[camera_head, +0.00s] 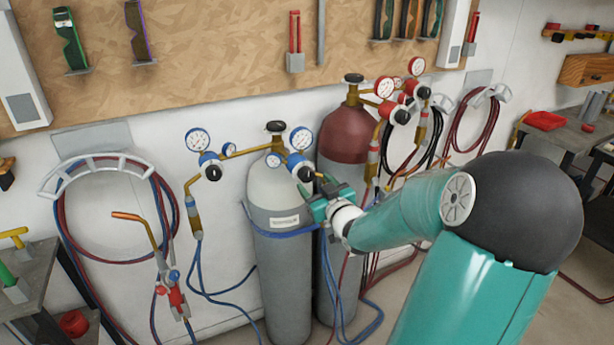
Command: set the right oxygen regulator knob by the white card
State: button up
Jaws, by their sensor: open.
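The grey-white oxygen cylinder (275,262) stands upright against the wall with blue-rimmed gauges on both sides of its top. The right oxygen regulator knob (304,173) is dark with a blue edge, below the right gauge (301,139). My gripper (318,190) is open, just right of and below this knob; I cannot tell whether its fingers touch the knob. A small white label (284,221) with dark print is on the cylinder's front; I cannot tell whether it is the white card. The knob's setting is too small to read.
The left regulator knob (209,166) and its gauge (197,140) stand to the left. Blue hoses (215,298) hang in front, and a torch (165,265) hangs at the left.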

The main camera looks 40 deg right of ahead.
aim_at(308, 177)
jog(key=shift+x, duration=2.7)
jog(key=c, duration=1)
